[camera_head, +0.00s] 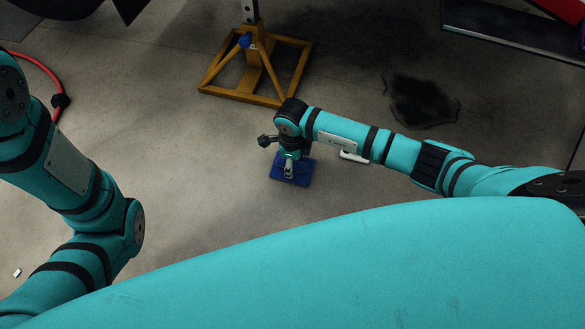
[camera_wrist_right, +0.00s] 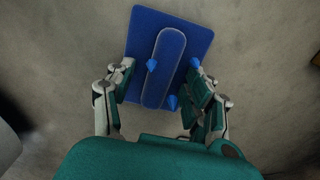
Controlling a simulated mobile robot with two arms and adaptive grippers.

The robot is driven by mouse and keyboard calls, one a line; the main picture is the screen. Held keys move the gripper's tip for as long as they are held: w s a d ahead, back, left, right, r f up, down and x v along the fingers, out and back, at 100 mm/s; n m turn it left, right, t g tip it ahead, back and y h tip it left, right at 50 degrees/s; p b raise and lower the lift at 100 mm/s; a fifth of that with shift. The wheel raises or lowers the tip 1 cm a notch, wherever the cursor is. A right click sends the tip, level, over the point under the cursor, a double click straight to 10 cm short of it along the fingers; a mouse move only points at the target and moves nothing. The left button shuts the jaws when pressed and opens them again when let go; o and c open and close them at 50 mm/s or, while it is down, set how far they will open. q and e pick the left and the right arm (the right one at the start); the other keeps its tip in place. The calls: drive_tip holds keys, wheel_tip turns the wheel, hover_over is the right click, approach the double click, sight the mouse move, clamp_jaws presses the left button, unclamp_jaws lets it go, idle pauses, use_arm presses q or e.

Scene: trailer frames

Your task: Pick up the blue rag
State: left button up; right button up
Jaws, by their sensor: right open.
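The blue rag (camera_head: 303,172) lies on the concrete floor below my right gripper (camera_head: 289,168). In the right wrist view the rag (camera_wrist_right: 140,28) is a flat blue rectangle, slightly tilted, with a raised oblong strip along its middle. Small blue pointed shapes show over it. My right gripper (camera_wrist_right: 163,92) is open, its fingers apart on either side of the rag's near part. The right finger overlaps the rag's edge in the picture. I cannot tell whether the fingers touch it. My left arm shows at the left, but its gripper is not in view.
A yellow-orange stand base (camera_head: 250,92) with an upright post stands just beyond the rag. A dark stain (camera_head: 420,100) marks the floor to the right. A red hose (camera_head: 38,65) lies at the upper left.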

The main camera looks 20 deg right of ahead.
clamp_jaws()
drive_tip(key=shift+r, duration=0.15)
